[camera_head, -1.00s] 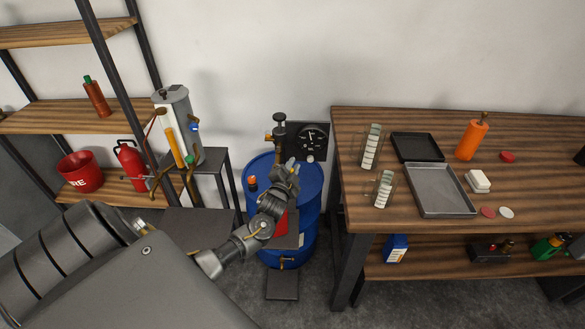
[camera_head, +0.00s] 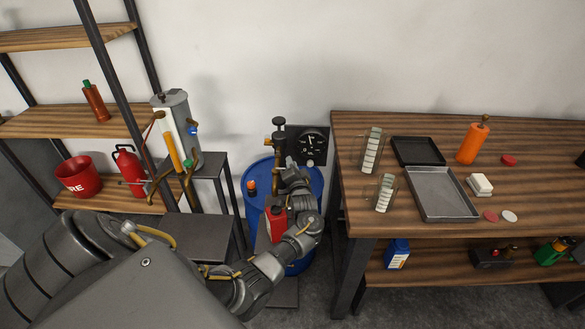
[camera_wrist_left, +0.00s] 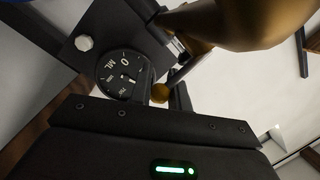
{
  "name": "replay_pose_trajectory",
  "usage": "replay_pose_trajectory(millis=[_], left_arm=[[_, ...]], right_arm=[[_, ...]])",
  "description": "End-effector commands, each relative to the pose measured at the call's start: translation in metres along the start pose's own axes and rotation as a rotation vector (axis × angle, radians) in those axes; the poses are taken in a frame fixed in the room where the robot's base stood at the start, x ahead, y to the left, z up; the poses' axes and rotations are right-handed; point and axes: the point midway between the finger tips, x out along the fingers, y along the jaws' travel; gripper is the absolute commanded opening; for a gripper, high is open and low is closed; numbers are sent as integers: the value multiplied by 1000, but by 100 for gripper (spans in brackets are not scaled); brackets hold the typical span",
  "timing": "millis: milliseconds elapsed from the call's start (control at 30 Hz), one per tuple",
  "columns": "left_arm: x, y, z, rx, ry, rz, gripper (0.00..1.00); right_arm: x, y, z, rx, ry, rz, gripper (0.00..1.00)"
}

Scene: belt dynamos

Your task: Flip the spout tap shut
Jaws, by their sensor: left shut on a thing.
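The brass spout tap stands on the pump (camera_head: 278,138) on top of the blue drum (camera_head: 255,180). My left gripper (camera_head: 290,166) is beside the pump, above the drum, and partly hides the tap. In the left wrist view a large brass spout body (camera_wrist_left: 235,22) fills the upper right. There a small brass knob (camera_wrist_left: 160,92), apparently the tap's lever end, sits at the fingertips of my left gripper (camera_wrist_left: 170,93), which is shut on it. The lever's angle is hard to tell. My right gripper is not in view.
A black panel with a round dial (camera_head: 310,146) is behind the pump; the dial is close in the wrist view (camera_wrist_left: 120,72). A red can (camera_head: 276,222) stands in front of the drum. A wooden bench (camera_head: 350,195) is to the right, a grey-white cylinder (camera_head: 178,110) left.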

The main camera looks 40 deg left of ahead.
Motion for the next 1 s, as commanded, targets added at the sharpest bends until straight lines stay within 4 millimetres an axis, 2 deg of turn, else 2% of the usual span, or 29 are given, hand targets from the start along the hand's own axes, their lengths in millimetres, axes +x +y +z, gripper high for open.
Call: replay_pose_trajectory(millis=[367,400,533,833,1000], left_arm=[[-1,2,2,1,-8,2,0],[-1,2,2,1,-8,2,22],[0,2,2,1,-7,1,39],[-2,1,1,0,-5,-1,40],[-21,2,1,-1,-4,1,40]], right_arm=[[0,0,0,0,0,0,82],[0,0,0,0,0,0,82],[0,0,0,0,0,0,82],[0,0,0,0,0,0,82],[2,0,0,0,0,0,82]])
